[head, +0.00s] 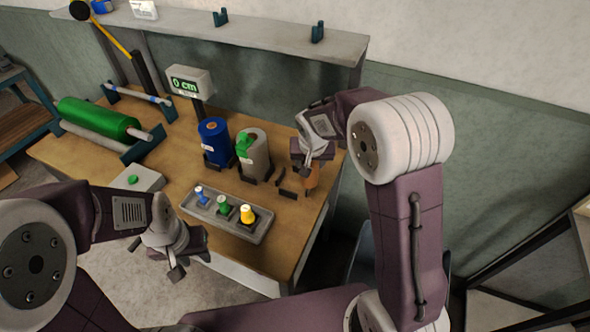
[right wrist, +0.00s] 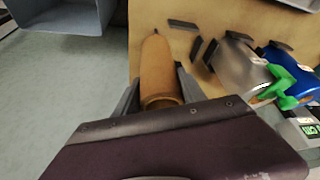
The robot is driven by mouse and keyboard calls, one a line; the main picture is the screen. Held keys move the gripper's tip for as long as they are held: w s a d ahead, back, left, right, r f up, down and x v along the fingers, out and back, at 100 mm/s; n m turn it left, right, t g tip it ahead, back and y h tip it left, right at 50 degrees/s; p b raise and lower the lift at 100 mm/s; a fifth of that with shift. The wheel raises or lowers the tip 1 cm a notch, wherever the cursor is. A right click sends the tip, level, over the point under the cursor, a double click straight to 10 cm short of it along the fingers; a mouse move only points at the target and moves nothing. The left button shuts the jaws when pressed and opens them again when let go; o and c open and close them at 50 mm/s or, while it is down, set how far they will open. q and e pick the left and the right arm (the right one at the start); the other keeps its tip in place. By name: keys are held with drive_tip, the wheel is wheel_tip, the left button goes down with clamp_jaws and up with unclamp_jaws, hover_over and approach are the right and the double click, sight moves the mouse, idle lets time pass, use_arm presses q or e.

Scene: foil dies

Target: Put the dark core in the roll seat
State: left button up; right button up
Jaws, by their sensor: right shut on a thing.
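The brown core (head: 312,180) is a plain tube, held at the right end of the table. My right gripper (head: 313,160) is shut on it. In the right wrist view the core (right wrist: 158,65) lies between the two fingers, its open end facing the camera. Small dark upright brackets (head: 287,190) stand on the bare wood just left of the core and look like an empty roll seat. They also show beside the core in the right wrist view (right wrist: 196,47); the core may hide more of the seat. My left gripper (head: 160,258) is open and empty off the table's front edge.
A grey roll (head: 255,158) with a green clip and a blue roll (head: 213,140) stand left of the brackets. A grey tray (head: 228,220) with colored pegs lies in front. A green roller (head: 95,118) is at the left. A grey bin (right wrist: 62,14) is beyond the table.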

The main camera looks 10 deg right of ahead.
drive_tip(key=w+a+f, duration=0.1)
drive_tip(key=w+f, duration=0.1)
drive_tip(key=w+a+f+p, duration=0.1)
drive_tip(key=w+f, duration=0.1)
drive_tip(key=f, duration=0.1)
drive_tip(key=w+a+f, duration=0.1)
drive_tip(key=w+f, duration=0.1)
drive_tip(key=f, duration=0.1)
drive_tip(key=shift+w+a+f, duration=0.2)
drive_tip(key=shift+w, duration=0.05)
drive_tip(key=shift+s+r, duration=0.1)
drive_tip(key=o, duration=1.4)
